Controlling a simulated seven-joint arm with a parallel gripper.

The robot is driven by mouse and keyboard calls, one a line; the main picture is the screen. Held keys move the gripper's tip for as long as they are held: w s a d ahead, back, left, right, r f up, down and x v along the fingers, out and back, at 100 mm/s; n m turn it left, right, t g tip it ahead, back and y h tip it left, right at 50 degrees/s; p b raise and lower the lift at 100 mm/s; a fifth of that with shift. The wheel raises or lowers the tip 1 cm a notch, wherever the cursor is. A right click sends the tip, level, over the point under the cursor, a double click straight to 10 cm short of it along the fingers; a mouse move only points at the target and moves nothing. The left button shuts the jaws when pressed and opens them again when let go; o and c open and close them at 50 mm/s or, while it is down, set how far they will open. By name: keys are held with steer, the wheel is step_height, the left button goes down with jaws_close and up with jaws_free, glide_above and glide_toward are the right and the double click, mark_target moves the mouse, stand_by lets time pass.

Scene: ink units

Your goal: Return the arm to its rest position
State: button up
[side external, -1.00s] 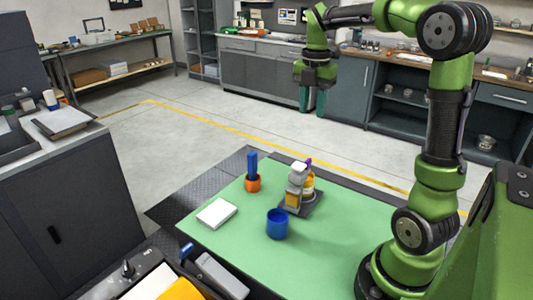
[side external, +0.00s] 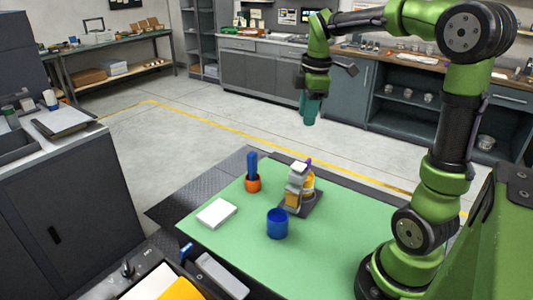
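My gripper (side external: 310,108) hangs pointing down, high above and behind the green mat (side external: 225,248), well apart from the objects on it. Its teal fingers line up from this side, so the gap between them does not show. Nothing is seen hanging from it. My green and black arm bends over from its base at the right of the mat.
On the mat stand a blue cup (side external: 277,226), an orange holder (side external: 253,185) with a blue item (side external: 252,163) upright in it, a white block (side external: 216,213), and a small device with yellow parts (side external: 294,197) on a dark base. The air around my gripper is clear.

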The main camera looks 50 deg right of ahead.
steer(key=s+a+m+t, duration=0.2)
steer(key=s+a+m, duration=0.1)
steer(key=a, duration=0.3)
steer(key=s+a+f+m+t+y, duration=0.1)
steer(key=s+a+m+t, duration=0.1)
steer(key=a+m, duration=0.3)
steer(key=s+a+m+t+y, duration=0.1)
steer(key=s+a+m, duration=0.2)
steer(key=a+m, duration=0.2)
steer(key=a, duration=0.2)
steer(key=shift+s+a+f+t, duration=0.2)
steer(key=shift+s+a+t, duration=0.1)
steer(key=shift+a+t, duration=0.1)
